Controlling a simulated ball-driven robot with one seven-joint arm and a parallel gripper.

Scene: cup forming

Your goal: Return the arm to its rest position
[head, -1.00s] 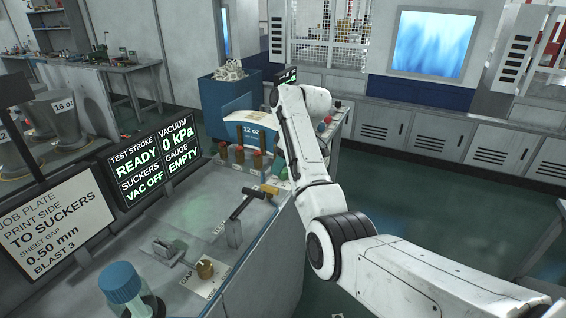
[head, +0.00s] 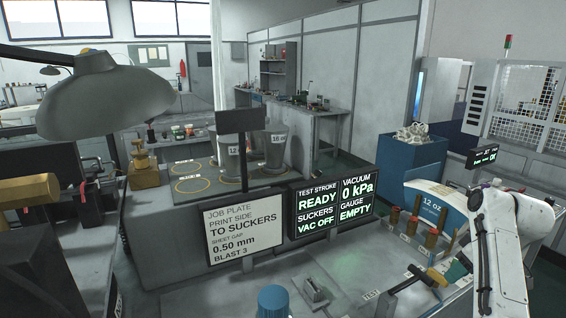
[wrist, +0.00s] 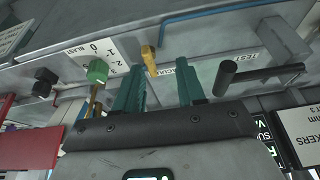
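My arm (head: 503,250) shows at the right edge of the head view, bent over the far right end of the bench. My gripper (wrist: 161,80) shows in the wrist view as two green fingers standing apart with nothing between them. In the head view the gripper is mostly hidden behind the arm and cannot be made out clearly. Beyond the fingers in the wrist view are a yellow knob (wrist: 149,60), a green knob (wrist: 97,71) by a BLAST dial plate, and a black lever (wrist: 262,74). I cannot tell whether the fingers touch anything.
The screen (head: 337,205) reads READY, VAC OFF, 0 kPa and EMPTY. The job plate (head: 245,229) stands left of it. A 12 oz fan-shaped sheet (head: 432,203) and several brown cylinders stand near the arm. A blue-capped jar (head: 273,301) is at the front. A lamp (head: 105,95) hangs upper left.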

